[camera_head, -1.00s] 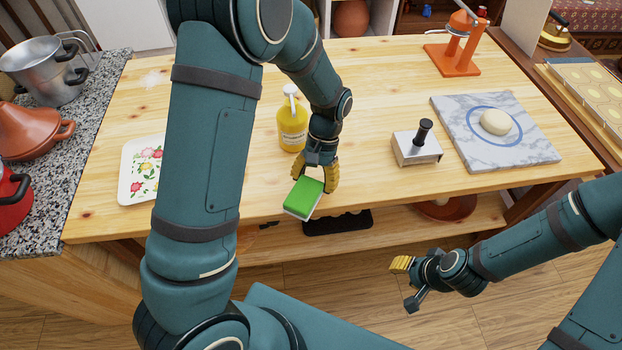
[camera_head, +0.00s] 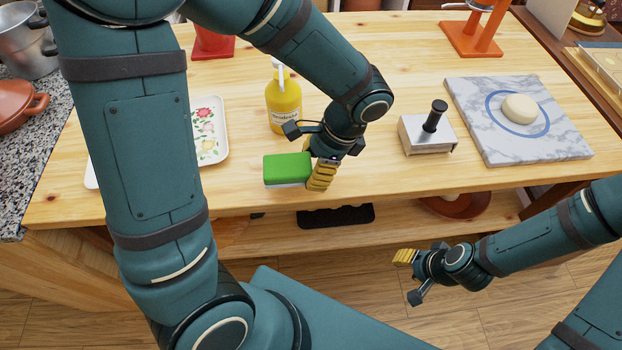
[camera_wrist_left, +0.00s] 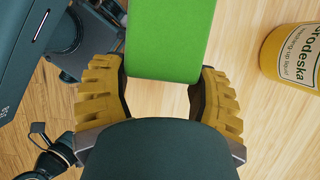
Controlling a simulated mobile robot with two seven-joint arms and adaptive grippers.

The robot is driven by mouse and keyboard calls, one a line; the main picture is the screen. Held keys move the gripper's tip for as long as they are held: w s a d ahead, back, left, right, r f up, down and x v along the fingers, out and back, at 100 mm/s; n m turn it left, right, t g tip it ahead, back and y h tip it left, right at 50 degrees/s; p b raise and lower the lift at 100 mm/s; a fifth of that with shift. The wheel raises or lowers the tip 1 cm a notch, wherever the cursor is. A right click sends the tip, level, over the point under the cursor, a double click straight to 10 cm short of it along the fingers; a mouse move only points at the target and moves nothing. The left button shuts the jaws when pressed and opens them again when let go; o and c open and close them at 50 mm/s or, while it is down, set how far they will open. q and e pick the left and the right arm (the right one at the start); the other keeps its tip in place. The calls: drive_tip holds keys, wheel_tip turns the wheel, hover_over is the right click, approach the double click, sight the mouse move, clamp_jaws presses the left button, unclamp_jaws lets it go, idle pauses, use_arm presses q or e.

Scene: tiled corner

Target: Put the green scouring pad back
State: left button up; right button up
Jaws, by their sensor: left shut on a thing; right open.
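The green scouring pad (camera_head: 287,167), a block with a green face and a pale underside, is in my left gripper (camera_head: 318,172). It is held near the table's front part, in front of the yellow bottle (camera_head: 284,103). In the left wrist view the pad (camera_wrist_left: 168,40) sits between the yellow fingers of my left gripper (camera_wrist_left: 160,88), and its far end is cut off by the frame. Whether it touches the tabletop I cannot tell. My right gripper (camera_head: 408,277) is open and empty, low in front of the table.
A floral tray (camera_head: 220,141), partly behind my left arm, lies left of the pad. A metal press with a black handle (camera_head: 428,137) and a marble board (camera_head: 475,110) with dough stand to the right. A dark tray (camera_head: 335,216) lies on the lower shelf. Bare wood (camera_head: 375,190) separates pad and press.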

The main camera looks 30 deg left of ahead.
use_arm(q)
drive_tip(key=shift+f+b, duration=0.6)
drive_tip(key=shift+f, duration=1.4)
drive_tip(key=shift+f, duration=0.2)
drive_tip(key=o, duration=1)
drive_tip(key=shift+r, duration=0.1)
drive_tip(key=shift+r, duration=0.15)
drive_tip(key=p+v, duration=0.3)
drive_tip(key=v, duration=0.9)
drive_tip(key=shift+p, duration=0.35)
